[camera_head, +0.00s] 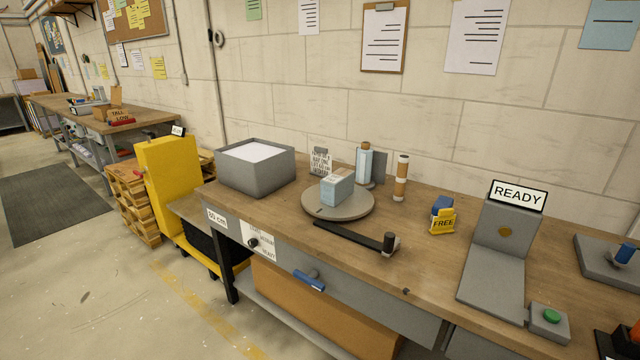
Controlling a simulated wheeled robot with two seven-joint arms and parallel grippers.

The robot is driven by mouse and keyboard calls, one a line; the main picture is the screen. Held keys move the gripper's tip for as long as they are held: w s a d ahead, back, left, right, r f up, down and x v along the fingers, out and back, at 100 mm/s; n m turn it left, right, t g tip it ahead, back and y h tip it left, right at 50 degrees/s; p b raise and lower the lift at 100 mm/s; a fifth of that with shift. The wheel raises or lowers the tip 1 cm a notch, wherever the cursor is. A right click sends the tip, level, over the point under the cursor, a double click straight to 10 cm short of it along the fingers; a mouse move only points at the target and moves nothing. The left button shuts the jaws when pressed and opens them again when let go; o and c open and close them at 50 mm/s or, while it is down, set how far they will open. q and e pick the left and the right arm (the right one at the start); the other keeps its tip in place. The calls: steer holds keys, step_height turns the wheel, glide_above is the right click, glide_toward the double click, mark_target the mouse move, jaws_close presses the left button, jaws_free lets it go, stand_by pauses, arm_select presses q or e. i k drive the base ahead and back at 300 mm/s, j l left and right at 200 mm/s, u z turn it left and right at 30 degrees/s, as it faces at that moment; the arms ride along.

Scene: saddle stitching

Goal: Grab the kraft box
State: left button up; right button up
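No box is marked as the kraft box. A large brown, cardboard-coloured box or panel (318,308) shows under the near workbench, partly hidden by the bench front. A small brown box-like thing (106,112) stands on the far bench at left, behind a sign. I cannot tell which of these, if either, is the kraft box. A pale blue-grey block (337,190) sits on a round grey turntable (352,206) on the near bench. Neither of my grippers is in view.
On the near bench (420,215) stand a grey open bin (262,178) with white contents, a black bar (352,239), a yellow FREE holder (443,221) and a grey READY stand (497,268). A yellow cart (167,186) and pallets stand left. The floor in front is open.

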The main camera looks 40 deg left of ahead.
mark_target(331, 181)
steer(key=u, duration=1)
steer(key=i+j, duration=0.2)
steer(key=j, duration=0.1)
